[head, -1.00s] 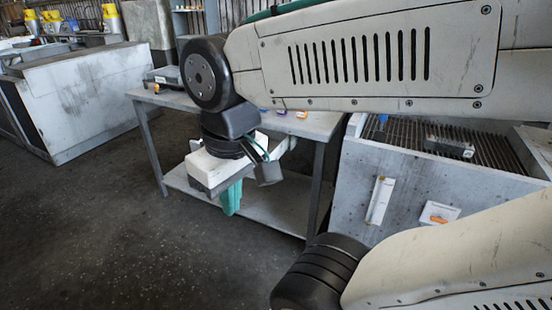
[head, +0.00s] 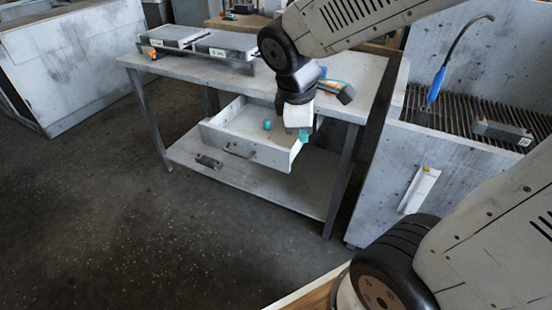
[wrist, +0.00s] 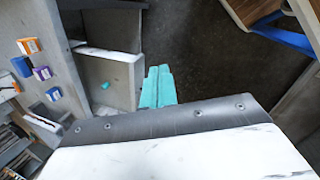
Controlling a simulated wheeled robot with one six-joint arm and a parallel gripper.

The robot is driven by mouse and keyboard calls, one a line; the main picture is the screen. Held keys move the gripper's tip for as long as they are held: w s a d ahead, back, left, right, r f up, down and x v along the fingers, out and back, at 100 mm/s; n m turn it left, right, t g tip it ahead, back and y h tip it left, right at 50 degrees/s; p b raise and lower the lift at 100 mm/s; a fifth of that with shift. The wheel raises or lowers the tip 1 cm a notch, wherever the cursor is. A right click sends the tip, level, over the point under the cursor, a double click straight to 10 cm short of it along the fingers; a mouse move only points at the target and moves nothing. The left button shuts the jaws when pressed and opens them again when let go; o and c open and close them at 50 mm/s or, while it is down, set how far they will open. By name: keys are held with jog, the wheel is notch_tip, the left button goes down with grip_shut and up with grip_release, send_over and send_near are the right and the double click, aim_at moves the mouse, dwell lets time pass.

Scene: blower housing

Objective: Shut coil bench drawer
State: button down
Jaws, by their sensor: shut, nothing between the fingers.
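The coil bench drawer (head: 228,142) stands open, pulled out from under the grey bench top in the head view. Its front has a dark handle (head: 240,151), and a small teal piece (head: 267,125) lies inside. My gripper (head: 304,135) points down at the right end of the drawer front. In the wrist view its teal fingers (wrist: 157,88) are together and empty, just beside the edge of the drawer (wrist: 118,72). I cannot tell whether they touch it. The teal piece also shows in the wrist view (wrist: 105,86).
The bench top (head: 225,72) carries grey cased units (head: 225,45). Small orange and blue boxes show at the left in the wrist view. A grated grey cabinet (head: 375,185) stands right of the bench. A lower shelf (head: 290,190) is below the drawer. The dark floor in front is clear.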

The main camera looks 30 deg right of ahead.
jog(key=w+a+f+n, duration=0.1)
jog(key=w+f+n, duration=0.5)
jog(key=n+t, duration=0.1)
jog(key=n, duration=0.7)
send_near(274, 160)
jog(key=s+a+r, duration=0.2)
jog(key=s+a, duration=0.3)
jog(key=shift+h, duration=0.4)
jog(key=w+d+f, duration=0.1)
jog(key=f, duration=0.2)
jog(key=w+d+f, duration=0.1)
jog(key=d+f, duration=0.1)
jog(key=f, duration=0.1)
jog(key=w+d+f, duration=0.2)
jog(key=f, duration=0.1)
jog(key=shift+w+d, duration=0.1)
jog(key=shift+d, duration=0.05)
jog(key=shift+w+d, duration=0.35)
jog(key=shift+d, duration=0.1)
